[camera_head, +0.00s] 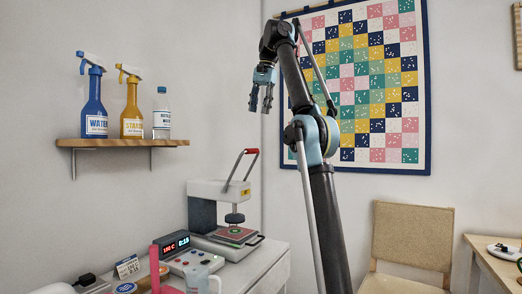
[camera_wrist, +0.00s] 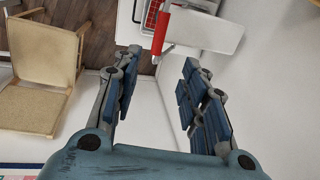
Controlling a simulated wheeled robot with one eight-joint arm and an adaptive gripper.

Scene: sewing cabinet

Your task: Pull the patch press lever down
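The patch press (camera_head: 222,205) stands on a white table at the lower centre of the head view. Its lever (camera_head: 238,168) is raised, with a red grip (camera_head: 252,151) at the top. A round pad hangs above a green and red patch (camera_head: 236,234) on the plate. My gripper (camera_head: 260,108) is open and empty, pointing down, above and to the right of the press. In the wrist view my gripper (camera_wrist: 152,95) has its fingers apart, and the red grip (camera_wrist: 160,32) lies beyond the fingertips, not touched.
A control box (camera_head: 192,260) with a red display, a glass jug (camera_head: 203,280) and other small items crowd the table left of the press. A shelf (camera_head: 120,143) with bottles hangs on the left wall. A chair (camera_head: 412,236) stands at right.

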